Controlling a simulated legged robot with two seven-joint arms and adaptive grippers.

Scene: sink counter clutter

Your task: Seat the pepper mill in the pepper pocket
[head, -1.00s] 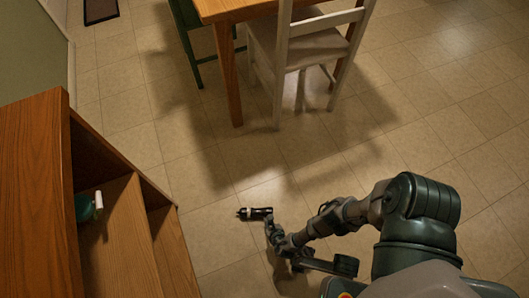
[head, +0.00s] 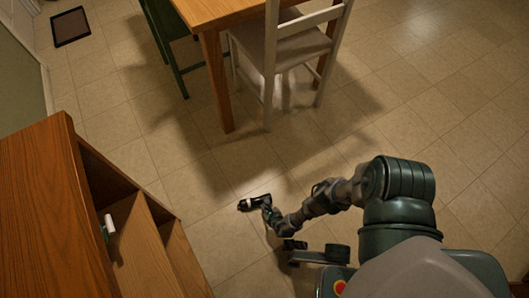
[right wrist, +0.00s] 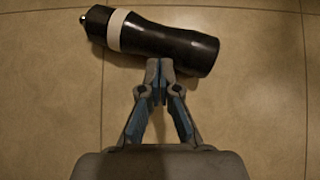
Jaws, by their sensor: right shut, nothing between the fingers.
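The pepper mill (head: 250,204) is a black cylinder with a white band. It lies on its side over the tiled floor, left of my right arm in the head view. It also shows in the right wrist view (right wrist: 175,43), with a small metal knob at its left end. My right gripper (head: 266,206) is at the mill's right part. In the right wrist view its fingertips (right wrist: 160,66) are together, right at the mill's lower edge, with nothing between them. Whether they touch it I cannot tell. The pepper pocket and my left gripper are not in view.
A wooden cabinet (head: 45,215) with open shelves stands at the left, with a small white and green item (head: 109,224) inside. A wooden table (head: 215,42), a white chair (head: 270,60) and a dark mat (head: 70,27) are farther off. Open tiled floor lies between.

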